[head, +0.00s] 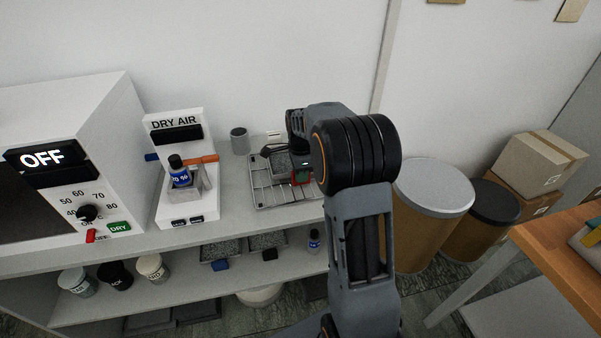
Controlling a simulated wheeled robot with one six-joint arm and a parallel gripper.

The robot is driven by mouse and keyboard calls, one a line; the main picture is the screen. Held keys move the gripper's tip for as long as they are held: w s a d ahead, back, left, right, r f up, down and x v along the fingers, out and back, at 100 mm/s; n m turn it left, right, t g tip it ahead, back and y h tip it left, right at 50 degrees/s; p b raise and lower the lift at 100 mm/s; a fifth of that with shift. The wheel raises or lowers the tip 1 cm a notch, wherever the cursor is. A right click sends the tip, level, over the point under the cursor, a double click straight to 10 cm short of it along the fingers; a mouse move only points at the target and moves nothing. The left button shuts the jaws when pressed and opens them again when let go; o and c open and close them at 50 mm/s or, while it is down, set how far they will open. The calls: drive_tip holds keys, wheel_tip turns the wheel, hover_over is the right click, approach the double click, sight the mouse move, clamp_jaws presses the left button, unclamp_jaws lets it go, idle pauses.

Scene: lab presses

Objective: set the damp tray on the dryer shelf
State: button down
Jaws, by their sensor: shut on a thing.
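The dryer (95,150) is the white box at the left, with an "OFF" display, a temperature dial and a green DRY button. Its dark opening (22,215) is at the left edge; the shelf inside cannot be made out. A small grey tray (281,163) is at the wire rack (264,195) on the counter, with a red and green part at its right. My gripper (300,170) is shut on the tray, its fingers largely hidden behind my arm. I cannot tell whether the tray touches the rack.
A DRY AIR stand (182,140) holding a blue bottle (179,172) stands between dryer and rack. A grey jar (239,141) is behind. The lower shelf holds jars (116,275) and granule-filled trays (221,249). Drums (432,205) and a wooden table (565,245) are at right.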

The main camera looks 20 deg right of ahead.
drive_tip(key=shift+f, duration=0.15)
drive_tip(key=c, duration=1.5)
unclamp_jaws()
drive_tip(key=shift+f, duration=0.1)
drive_tip(key=o, duration=0.5)
